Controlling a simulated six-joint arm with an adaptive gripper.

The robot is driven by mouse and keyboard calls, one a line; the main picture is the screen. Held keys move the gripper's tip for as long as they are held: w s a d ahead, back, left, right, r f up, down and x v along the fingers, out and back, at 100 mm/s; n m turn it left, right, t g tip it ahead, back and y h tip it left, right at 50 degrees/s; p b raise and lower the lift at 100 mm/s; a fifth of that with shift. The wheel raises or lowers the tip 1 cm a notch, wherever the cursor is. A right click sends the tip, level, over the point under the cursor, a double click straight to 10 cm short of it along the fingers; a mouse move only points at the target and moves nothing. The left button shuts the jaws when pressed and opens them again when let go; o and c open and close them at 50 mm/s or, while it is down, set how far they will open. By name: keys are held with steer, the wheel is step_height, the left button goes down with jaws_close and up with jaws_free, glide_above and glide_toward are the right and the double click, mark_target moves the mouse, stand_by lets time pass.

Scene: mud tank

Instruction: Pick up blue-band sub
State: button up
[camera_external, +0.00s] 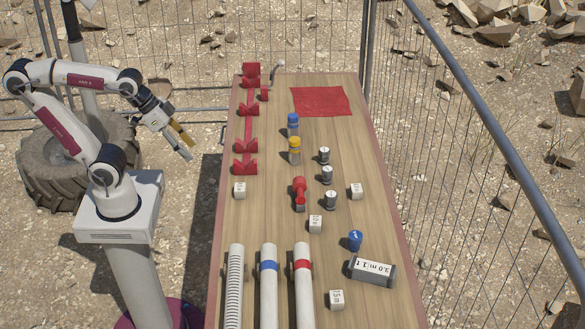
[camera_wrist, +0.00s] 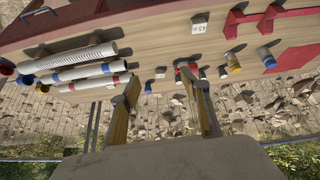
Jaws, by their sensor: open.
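A short grey cylinder with a blue band and top (camera_external: 293,124) stands upright on the table, behind a similar yellow-banded one (camera_external: 295,150). It also shows at the right of the wrist view (camera_wrist: 268,58). A second short blue piece (camera_external: 355,240) sits nearer the front right. My gripper (camera_external: 187,149) is open and empty, left of the table and apart from everything. In the wrist view its two spread fingers (camera_wrist: 165,90) frame ground and the table edge.
The wooden table (camera_external: 255,210) carries three long pipes (camera_external: 268,300) at the front, one with a blue band. Red racks (camera_external: 246,145) line the left edge. A red mat (camera_external: 320,101) lies at the back. Small grey cylinders and white cubes stand mid-table. Mesh fence (camera_external: 480,180) runs along the right.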

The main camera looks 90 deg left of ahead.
mark_target(290, 118)
steer(key=w+a+n+t+y, duration=0.15)
steer(key=w+a, duration=0.25)
steer(key=w, duration=0.9)
steer(key=w+a+n+t+y, duration=0.1)
steer(key=w+a+n+t, duration=0.3)
steer(key=w, duration=1)
steer(key=w+a+f+y, duration=0.2)
steer(key=w+a, duration=0.4)
steer(key=a, duration=0.2)
steer(key=w+a+f+n+y, duration=0.2)
steer(key=a+f+y, duration=0.15)
steer(key=a, duration=0.45)
steer(key=w+a+f+n+y, duration=0.25)
steer(key=a+f, duration=0.25)
steer(key=a, duration=0.3)
steer(key=s+a+f+g+y, duration=0.1)
steer(key=s+a+f+y, duration=0.1)
steer(key=a+f, duration=0.1)
steer(key=s+a+f+n+g+y, duration=0.1)
steer(key=s+a+f+y, duration=0.1)
steer(key=a+f, duration=0.2)
steer(key=s+a+f+n+g+y, duration=0.1)
steer(key=s+a+f+g+y, duration=0.1)
steer(key=a+f, duration=0.2)
steer(key=shift+s+a+f, duration=0.25)
steer(key=shift+s+a, duration=0.1)
steer(key=shift+s, duration=0.05)
steer(key=shift+x, duration=1.3)
